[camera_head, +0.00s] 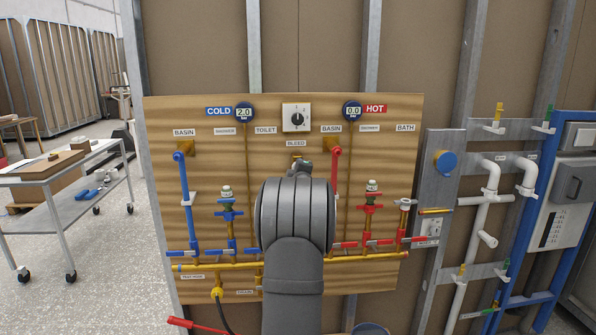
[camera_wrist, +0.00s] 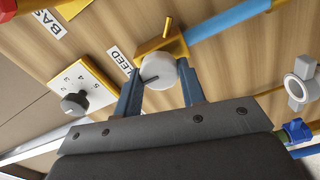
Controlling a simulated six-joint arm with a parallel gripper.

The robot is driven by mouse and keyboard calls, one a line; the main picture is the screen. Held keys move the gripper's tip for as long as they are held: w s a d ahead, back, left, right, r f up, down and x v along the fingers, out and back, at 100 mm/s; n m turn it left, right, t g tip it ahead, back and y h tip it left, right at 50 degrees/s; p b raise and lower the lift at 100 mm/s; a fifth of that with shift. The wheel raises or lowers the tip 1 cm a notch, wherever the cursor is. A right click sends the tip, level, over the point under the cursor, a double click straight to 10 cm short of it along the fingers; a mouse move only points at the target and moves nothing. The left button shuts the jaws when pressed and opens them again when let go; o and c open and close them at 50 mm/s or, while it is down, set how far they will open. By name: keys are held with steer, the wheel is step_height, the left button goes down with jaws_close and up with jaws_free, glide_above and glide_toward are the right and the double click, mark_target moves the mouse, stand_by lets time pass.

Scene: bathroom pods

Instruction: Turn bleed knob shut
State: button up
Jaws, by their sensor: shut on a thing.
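The bleed knob (camera_wrist: 158,70) is a pale round cap with a dark slot-like mark, on a brass valve body (camera_wrist: 161,46) beside the BLEED label (camera_wrist: 120,62). My gripper (camera_wrist: 160,80) is shut on the knob, with one blue-grey finger on each side of it in the wrist view. In the head view my grey arm covers most of the knob and the gripper. The BLEED label (camera_head: 296,143) shows just above the wrist, with a bit of brass (camera_head: 307,156) below it.
A dial (camera_head: 297,118) numbered around its edge sits above the label, and it also shows in the wrist view (camera_wrist: 75,104). Blue pipes (camera_head: 184,200) stand left and red pipes (camera_head: 336,180) right on the wooden board (camera_head: 415,150). A yellow pipe (camera_head: 375,257) crosses below.

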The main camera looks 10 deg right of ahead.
steer(key=o, duration=1)
steer(key=shift+s, duration=0.1)
steer(key=s, duration=1.7)
steer(key=shift+s, duration=0.15)
steer(key=w, duration=1.7)
steer(key=shift+w, duration=0.25)
steer(key=shift+s, duration=0.15)
